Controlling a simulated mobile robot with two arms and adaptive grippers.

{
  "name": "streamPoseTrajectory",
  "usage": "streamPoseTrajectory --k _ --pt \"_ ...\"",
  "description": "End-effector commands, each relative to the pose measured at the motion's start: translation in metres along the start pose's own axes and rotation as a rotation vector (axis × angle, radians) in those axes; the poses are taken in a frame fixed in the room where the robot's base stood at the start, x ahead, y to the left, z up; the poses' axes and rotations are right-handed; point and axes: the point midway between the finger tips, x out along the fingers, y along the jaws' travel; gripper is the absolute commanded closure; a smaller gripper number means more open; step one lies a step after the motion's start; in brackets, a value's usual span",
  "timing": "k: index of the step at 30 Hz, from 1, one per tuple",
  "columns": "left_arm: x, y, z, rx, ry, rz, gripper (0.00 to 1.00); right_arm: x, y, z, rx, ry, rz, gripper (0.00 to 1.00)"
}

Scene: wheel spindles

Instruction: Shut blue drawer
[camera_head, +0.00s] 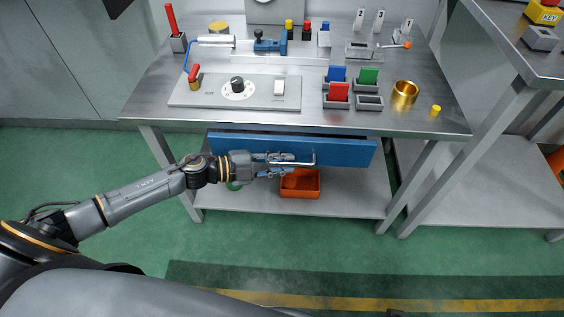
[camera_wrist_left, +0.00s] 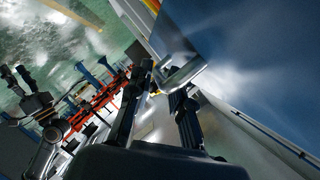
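The blue drawer (camera_head: 345,153) sits under the front edge of the metal workbench. A dark strip shows above the left part of its front, so it seems to stand slightly out. Its bar handle (camera_head: 303,164) is on the front face. My left gripper (camera_head: 288,164) is at the handle, with its fingers apart above and below the bar. In the left wrist view the handle (camera_wrist_left: 184,74) reaches between the two fingertips (camera_wrist_left: 163,82), and the blue drawer front (camera_wrist_left: 255,60) fills the upper right. Finger contact with the bar is unclear.
The workbench top (camera_head: 225,125) holds a control panel (camera_head: 205,92), coloured blocks in holders and a brass ring (camera_head: 405,93). An orange bin (camera_head: 300,184) stands on the lower shelf (camera_head: 350,195) below the drawer. Another metal table (camera_head: 520,60) stands at the right.

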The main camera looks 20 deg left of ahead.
Motion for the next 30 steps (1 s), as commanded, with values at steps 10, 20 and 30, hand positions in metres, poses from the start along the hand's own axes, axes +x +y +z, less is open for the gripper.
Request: streamPoseTrajectory --k 10,20,30 --pt "0.000 0.000 0.000 0.000 0.000 0.000 1.00 0.000 0.001 0.001 0.000 -0.001 0.001 0.54" --pt "0.012 -0.021 0.029 0.002 -0.001 -0.001 1.00 -0.011 0.001 -0.002 0.001 -0.001 0.001 0.54" --pt "0.013 -0.026 0.034 0.001 -0.006 -0.004 1.00 -0.016 0.001 -0.006 0.002 0.006 0.002 0.54"
